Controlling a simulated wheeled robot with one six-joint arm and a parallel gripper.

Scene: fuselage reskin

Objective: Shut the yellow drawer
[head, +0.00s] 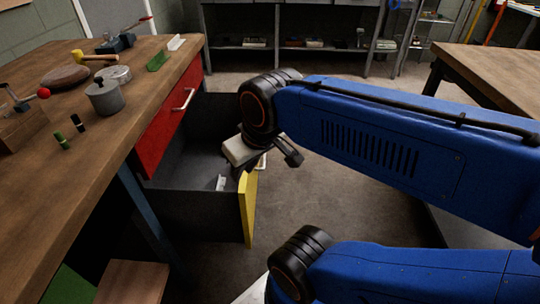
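The yellow drawer (248,205) stands pulled out of the workbench, below a shut red drawer (168,118). Its yellow front faces right, and its dark grey box is open to view. A small white item (221,183) lies inside. My gripper (264,160) is at the top far end of the yellow front, pointing down. The wrist and the gripper's pale body hide that corner of the drawer. A pale bit shows just under the gripper, but I cannot tell what it is. The fingertips are too hidden to show whether they are open or touching the drawer.
The wooden bench top (60,200) holds a metal pot (105,97), a mallet (95,57), a green bracket (157,60) and other tools. Another table (490,75) stands at the right. Metal shelves (300,45) line the back. The floor (310,215) right of the drawer is clear.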

